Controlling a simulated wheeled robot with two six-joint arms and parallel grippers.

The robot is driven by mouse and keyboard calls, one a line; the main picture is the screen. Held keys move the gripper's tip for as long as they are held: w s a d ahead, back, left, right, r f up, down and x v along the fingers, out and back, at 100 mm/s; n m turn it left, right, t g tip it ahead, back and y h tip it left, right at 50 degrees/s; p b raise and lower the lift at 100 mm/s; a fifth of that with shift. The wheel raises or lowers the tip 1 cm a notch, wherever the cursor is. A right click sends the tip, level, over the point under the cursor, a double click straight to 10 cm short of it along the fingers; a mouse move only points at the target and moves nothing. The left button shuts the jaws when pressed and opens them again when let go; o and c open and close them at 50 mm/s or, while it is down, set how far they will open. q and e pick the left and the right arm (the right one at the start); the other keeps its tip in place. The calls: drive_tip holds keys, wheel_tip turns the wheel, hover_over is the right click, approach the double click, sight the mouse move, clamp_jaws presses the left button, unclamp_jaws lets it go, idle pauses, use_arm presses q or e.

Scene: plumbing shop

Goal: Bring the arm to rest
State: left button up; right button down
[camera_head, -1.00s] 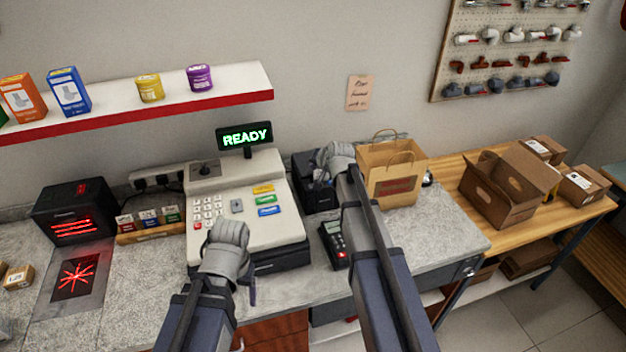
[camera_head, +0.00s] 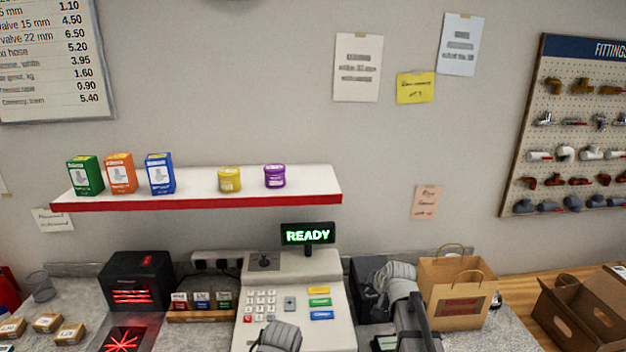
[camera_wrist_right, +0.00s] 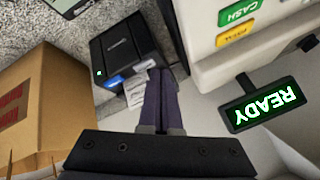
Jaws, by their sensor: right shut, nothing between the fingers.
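My right arm comes up from the bottom of the head view, its grey wrist (camera_head: 396,277) between the cash register and the paper bag. In the right wrist view my right gripper (camera_wrist_right: 158,82) is shut and empty, its fingers together. The fingertips show in front of the black receipt printer (camera_wrist_right: 122,50), beside a white paper slip (camera_wrist_right: 136,92); I cannot tell whether they touch. Of my left arm only the grey wrist (camera_head: 279,336) shows at the bottom edge of the head view, in front of the register; its fingers are hidden.
The cash register (camera_head: 290,285) has a READY display (camera_head: 307,236). A paper bag (camera_head: 455,292) stands close right of my right wrist, with an open cardboard box (camera_head: 580,315) farther right. A shelf (camera_head: 200,203) with small packages hangs above the counter.

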drive_tip(key=s+a+f+n+g+h, duration=0.1)
drive_tip(key=s+a+f+n+g, duration=0.15)
drive_tip(key=s, duration=0.95)
drive_tip(key=s+a+f+n+g, duration=0.1)
drive_tip(key=s+f+n+g, duration=0.2)
drive_tip(key=s, duration=0.9)
drive_tip(key=s+a+f+n+g+b, duration=0.1)
drive_tip(key=s+a+f+n+b, duration=0.1)
drive_tip(key=s+a+f+b, duration=0.1)
drive_tip(key=s+a+f+n+g+h+b, duration=0.1)
drive_tip(key=s+a+f+n+b, duration=0.1)
drive_tip(key=a, duration=0.6)
wheel_tip(320, 180, down, 2)
drive_tip(key=s+b, duration=0.1)
drive_tip(key=b, duration=0.2)
drive_tip(key=shift+h, duration=0.3)
